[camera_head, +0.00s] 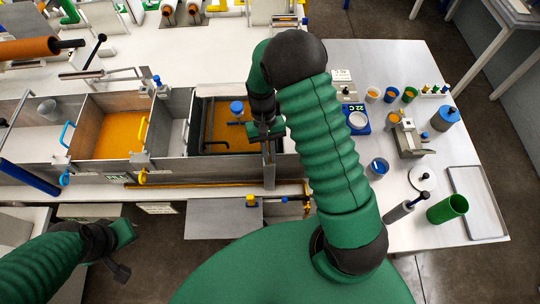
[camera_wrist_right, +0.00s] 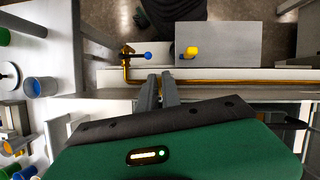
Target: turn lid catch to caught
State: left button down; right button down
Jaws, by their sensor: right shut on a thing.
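My right gripper (camera_head: 269,182) points down at the front right corner of the right-hand bath tank (camera_head: 188,128). Its grey fingers also show in the wrist view (camera_wrist_right: 160,88), close together over the tank's front edge. It is shut on a small part there, which I take to be the lid catch; the fingers and palm hide it, so I cannot tell its angle. The tank holds orange liquid and a dark frame with a blue knob (camera_head: 237,107). My left gripper (camera_head: 122,262) hangs at the lower left, away from the tanks; its jaw opening is unclear.
A brass rail (camera_head: 200,184) runs along the front of the tanks. A grey shelf (camera_head: 215,220) with a yellow knob (camera_head: 251,200) and a blue-ended lever (camera_head: 284,199) sits below. Cups, a green cylinder (camera_head: 447,209) and a tray (camera_head: 476,202) stand on the right table.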

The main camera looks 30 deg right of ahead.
pick_arm(q)
jog(key=shift+f, duration=0.1)
pick_arm(e)
jog(key=shift+f+m, duration=0.25)
jog(key=shift+m, duration=0.25)
